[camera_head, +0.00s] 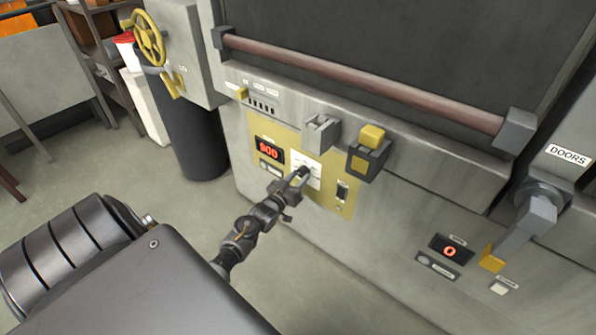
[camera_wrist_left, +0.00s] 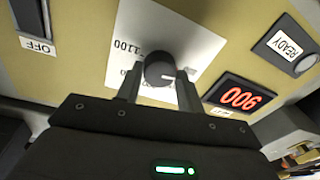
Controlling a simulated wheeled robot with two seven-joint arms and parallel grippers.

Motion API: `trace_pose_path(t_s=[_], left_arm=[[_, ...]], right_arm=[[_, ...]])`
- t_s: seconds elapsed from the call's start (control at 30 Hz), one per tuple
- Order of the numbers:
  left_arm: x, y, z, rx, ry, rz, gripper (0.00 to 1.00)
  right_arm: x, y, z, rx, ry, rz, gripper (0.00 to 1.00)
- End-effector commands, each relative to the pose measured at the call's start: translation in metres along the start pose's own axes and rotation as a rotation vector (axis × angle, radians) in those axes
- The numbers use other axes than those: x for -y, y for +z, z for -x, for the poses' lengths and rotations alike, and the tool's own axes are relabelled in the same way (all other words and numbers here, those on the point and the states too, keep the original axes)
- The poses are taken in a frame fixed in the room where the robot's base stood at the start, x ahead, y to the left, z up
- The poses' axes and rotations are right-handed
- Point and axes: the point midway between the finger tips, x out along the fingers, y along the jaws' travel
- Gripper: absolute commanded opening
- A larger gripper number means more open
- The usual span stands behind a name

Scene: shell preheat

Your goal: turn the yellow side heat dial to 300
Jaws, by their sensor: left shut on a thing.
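The yellow panel (camera_head: 335,205) is on the lower front of the grey machine. Its dial is a dark round knob (camera_wrist_left: 159,68) on a white scale plate (camera_head: 314,180), and the scale number 1100 shows in the left wrist view. My left gripper (camera_head: 298,174) is shut on the knob, with one finger on each side (camera_wrist_left: 158,90). The fingers hide part of the scale. My right gripper is not in view.
A switch (camera_head: 342,191) and a yellow-topped lever (camera_head: 371,137) are close to the dial. A long handle bar (camera_head: 360,80) runs above. At right are a second display (camera_head: 450,251) reading 0 and the DOORS lever (camera_head: 530,220). Open floor lies at left.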

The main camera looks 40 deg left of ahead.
Motion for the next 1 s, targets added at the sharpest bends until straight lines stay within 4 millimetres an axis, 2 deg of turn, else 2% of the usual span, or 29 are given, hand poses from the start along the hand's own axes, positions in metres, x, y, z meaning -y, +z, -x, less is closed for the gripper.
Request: trace_pose_path(t_s=[0.57, 0.6, 0.73, 1.0], left_arm=[[0.0001, -0.0003, -0.0003, 0.001, -0.002, 0.029, 0.15], [0.0000, -0.0003, -0.0003, 0.001, -0.002, 0.028, 0.42], [0.0001, -0.0003, -0.0002, 0.001, -0.002, 0.028, 0.59], [0.0003, -0.0001, 0.0007, 0.002, -0.002, 0.027, 0.59]], right_arm=[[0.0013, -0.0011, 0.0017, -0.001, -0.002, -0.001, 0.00], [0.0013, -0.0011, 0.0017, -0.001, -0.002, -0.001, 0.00], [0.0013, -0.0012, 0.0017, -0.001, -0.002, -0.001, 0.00], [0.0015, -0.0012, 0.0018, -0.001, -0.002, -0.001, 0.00]])
